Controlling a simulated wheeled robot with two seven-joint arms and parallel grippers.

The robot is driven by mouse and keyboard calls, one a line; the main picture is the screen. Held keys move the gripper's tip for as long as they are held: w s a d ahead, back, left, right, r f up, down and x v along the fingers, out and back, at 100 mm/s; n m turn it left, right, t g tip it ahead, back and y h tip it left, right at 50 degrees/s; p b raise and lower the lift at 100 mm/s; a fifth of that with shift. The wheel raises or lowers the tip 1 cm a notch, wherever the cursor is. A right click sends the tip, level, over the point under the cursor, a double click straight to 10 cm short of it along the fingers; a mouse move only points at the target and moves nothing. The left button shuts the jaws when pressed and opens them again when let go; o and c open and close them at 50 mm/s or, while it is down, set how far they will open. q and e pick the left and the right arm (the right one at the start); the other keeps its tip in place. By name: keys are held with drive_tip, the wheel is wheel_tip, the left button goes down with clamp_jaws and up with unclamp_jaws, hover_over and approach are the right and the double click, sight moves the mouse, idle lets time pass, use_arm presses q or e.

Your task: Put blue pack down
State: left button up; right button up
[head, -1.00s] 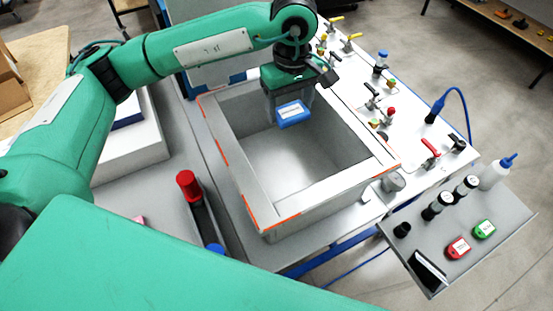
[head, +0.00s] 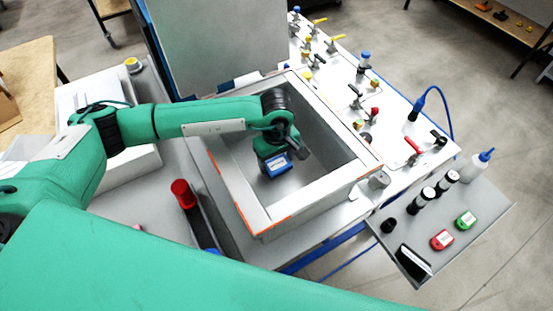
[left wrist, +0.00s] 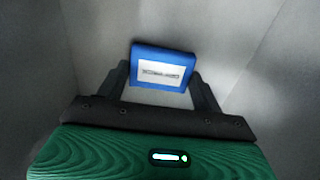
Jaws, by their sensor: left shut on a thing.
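The blue pack (head: 277,165), a small blue block with a white label, is inside the large open-topped grey box (head: 253,214). It also shows in the left wrist view (left wrist: 162,67), between the two dark fingers. My left gripper (head: 272,157) is shut on it and reaches down into the box. In the left wrist view the fingers of my left gripper (left wrist: 162,82) touch the pack's two sides. Grey box walls surround the pack there; I cannot tell whether the pack touches the floor. My right gripper is not in view.
The box's raised lid (head: 215,45) stands behind it. A white panel with several valves (head: 357,97) lies to the right. A red-capped cylinder (head: 184,194) stands left of the box.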

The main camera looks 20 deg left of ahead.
use_arm(q)
drive_tip(key=shift+f, duration=0.55)
drive_tip(key=shift+f, duration=0.15)
drive_tip(key=o, duration=1)
drive_tip(key=shift+c, duration=0.2)
